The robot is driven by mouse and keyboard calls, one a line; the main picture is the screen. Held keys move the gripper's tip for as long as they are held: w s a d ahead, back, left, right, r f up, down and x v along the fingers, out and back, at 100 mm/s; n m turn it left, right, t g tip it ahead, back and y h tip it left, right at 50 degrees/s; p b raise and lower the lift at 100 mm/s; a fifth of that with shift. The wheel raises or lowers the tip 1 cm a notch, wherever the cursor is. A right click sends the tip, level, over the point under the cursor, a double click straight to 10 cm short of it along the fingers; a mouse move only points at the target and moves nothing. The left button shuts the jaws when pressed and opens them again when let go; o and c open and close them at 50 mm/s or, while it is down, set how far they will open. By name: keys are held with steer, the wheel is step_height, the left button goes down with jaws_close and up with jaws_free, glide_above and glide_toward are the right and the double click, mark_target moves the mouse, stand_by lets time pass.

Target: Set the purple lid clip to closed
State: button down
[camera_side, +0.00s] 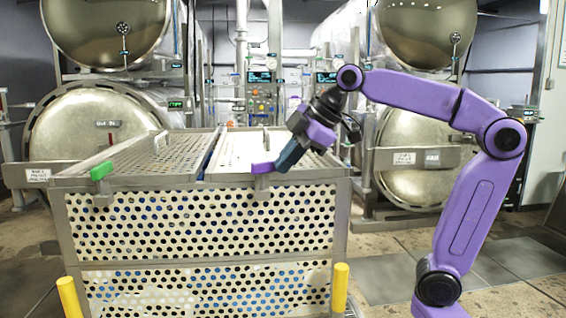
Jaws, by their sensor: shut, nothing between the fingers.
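The purple lid clip (263,168) sits at the front top rim of the perforated metal basket (200,222), right of its middle. It appears as a short purple tab above a metal bracket. My gripper (281,167) comes down from the upper right, tilted, with its dark fingers shut and empty. The fingertips are right beside the clip's right end and seem to touch it; I cannot tell for certain. The fingers partly hide the clip's right side.
A green clip (101,171) sits on the same rim at the left. Two yellow posts (68,296) stand at the basket's lower front corners. Large round autoclave doors (92,128) and a control panel (262,92) are behind.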

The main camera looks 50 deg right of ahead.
steer(key=shift+w+d+n+g+y, duration=0.3)
steer(key=shift+n+y, duration=0.2)
steer(key=shift+n, duration=0.4)
steer(key=shift+w+d+n+g+y, duration=0.3)
steer(key=shift+n+y, duration=0.2)
steer(key=shift+n, duration=0.4)
steer(key=shift+w+d+n+g+y, duration=0.3)
steer(key=shift+n+y, duration=0.2)
steer(key=shift+n, duration=0.4)
steer(key=shift+s, duration=0.15)
